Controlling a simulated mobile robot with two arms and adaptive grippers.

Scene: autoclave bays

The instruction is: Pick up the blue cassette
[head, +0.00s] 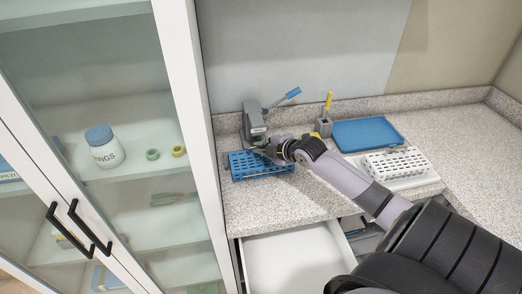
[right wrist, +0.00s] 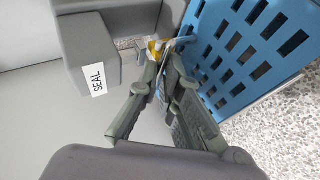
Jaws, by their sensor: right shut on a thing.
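The blue cassette (head: 245,166) is a low perforated tray on the speckled counter, in front of the grey sealer. Its slotted blue face (right wrist: 250,48) fills the upper right of the right wrist view. My right gripper (head: 270,152) reaches over the cassette's back right part from the right. In the right wrist view its fingers (right wrist: 163,55) are closed together at the cassette's edge. A small yellow and pale bit shows at the fingertips; the exact contact is partly hidden. The cassette looks to be at counter height; I cannot tell whether it is lifted. My left gripper is out of view.
A blue tray (head: 367,133), a white perforated rack (head: 398,163) and a grey holder (head: 323,127) are further right. An open drawer (head: 298,262) juts out below. A glass cabinet stands left.

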